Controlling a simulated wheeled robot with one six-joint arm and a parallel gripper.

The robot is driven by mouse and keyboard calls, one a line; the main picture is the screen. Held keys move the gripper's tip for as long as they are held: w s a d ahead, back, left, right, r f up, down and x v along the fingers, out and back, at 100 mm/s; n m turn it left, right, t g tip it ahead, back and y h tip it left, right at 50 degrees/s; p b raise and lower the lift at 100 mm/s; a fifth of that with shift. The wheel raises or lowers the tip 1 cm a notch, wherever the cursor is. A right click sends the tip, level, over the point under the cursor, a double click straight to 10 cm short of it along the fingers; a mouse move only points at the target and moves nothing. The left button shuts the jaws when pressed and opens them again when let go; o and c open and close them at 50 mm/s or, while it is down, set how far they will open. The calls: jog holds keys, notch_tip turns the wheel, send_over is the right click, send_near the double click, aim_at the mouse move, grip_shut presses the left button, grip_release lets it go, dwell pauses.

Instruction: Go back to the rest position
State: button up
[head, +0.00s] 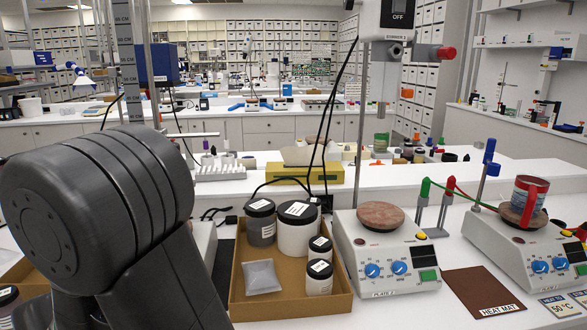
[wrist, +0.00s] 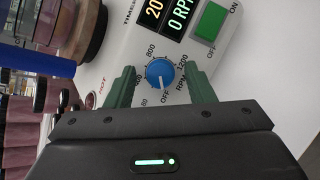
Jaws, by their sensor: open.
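My gripper (wrist: 160,76) shows only in the wrist view. Its two green fingers are apart, one on each side of a blue knob (wrist: 159,73), with nothing held. I cannot tell whether the fingers touch the knob or stand in front of it. The knob's white pointer is near OFF on an RPM scale. It sits on a white device panel (wrist: 133,48) with a lit display (wrist: 175,20) reading 0 RPM and a green switch (wrist: 210,22). In the head view my dark arm fills the lower left and hides the gripper.
A cardboard tray (head: 290,306) holds several jars and a grey packet (head: 262,277). Right of it stands PLATE 2 (head: 385,258) with a round brown top, then a brown heat mat (head: 482,291). Another hot plate (head: 515,249) carries a red-banded can (head: 526,199). Jars (wrist: 62,40) also crowd the wrist view's left.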

jog(key=m+g, duration=0.1)
jog(key=m, duration=0.1)
jog(key=m+g+p, duration=0.1)
jog(key=m, duration=0.2)
jog(key=shift+w+m+h, duration=0.1)
jog(key=shift+m+h, duration=0.2)
jog(key=shift+r, duration=0.1)
